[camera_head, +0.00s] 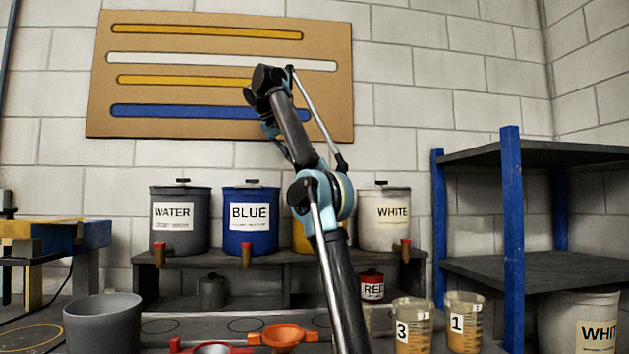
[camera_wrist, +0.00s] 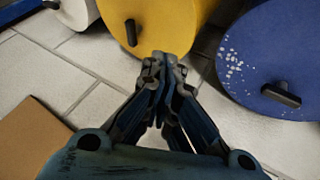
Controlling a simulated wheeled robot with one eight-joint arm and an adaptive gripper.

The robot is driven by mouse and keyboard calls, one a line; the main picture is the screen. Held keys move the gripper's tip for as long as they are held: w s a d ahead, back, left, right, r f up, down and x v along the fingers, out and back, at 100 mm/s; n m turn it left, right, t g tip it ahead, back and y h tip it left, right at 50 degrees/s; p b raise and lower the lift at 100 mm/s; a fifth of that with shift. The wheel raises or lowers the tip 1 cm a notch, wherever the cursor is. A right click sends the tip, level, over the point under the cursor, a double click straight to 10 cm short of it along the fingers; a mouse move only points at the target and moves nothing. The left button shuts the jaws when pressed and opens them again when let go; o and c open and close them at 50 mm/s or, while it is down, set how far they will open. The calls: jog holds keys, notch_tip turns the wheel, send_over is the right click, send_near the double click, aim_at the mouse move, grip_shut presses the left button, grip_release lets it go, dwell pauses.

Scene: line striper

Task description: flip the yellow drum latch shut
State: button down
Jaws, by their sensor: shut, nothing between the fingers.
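The yellow drum (camera_head: 301,236) stands on the shelf between the blue and white drums, mostly hidden behind my arm in the head view. In the wrist view, the yellow drum's lid (camera_wrist: 172,22) fills the top middle, with a dark knob on it. I cannot make out the latch in either view. My gripper (camera_wrist: 163,60) is shut and empty, its fingertips overlapping the lower edge of the yellow lid in the picture. Whether they touch it cannot be told. In the head view the fingers are not clearly visible among the dark arm parts.
The blue drum (camera_head: 250,234) and white drum (camera_head: 384,238) flank the yellow one; a grey WATER drum (camera_head: 180,240) stands further left. The striped board (camera_head: 220,98) hangs on the wall behind my arm. A blue-posted rack (camera_head: 512,230) stands at right. Cups and funnels sit in front.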

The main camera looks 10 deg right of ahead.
jog(key=x, duration=0.8)
jog(key=shift+d+f, duration=0.15)
jog(key=shift+w+d+f, duration=0.1)
jog(key=shift+d+f, duration=0.05)
jog(key=shift+d, duration=0.4)
jog(key=shift+d+f, duration=0.1)
jog(key=shift+d, duration=1.45)
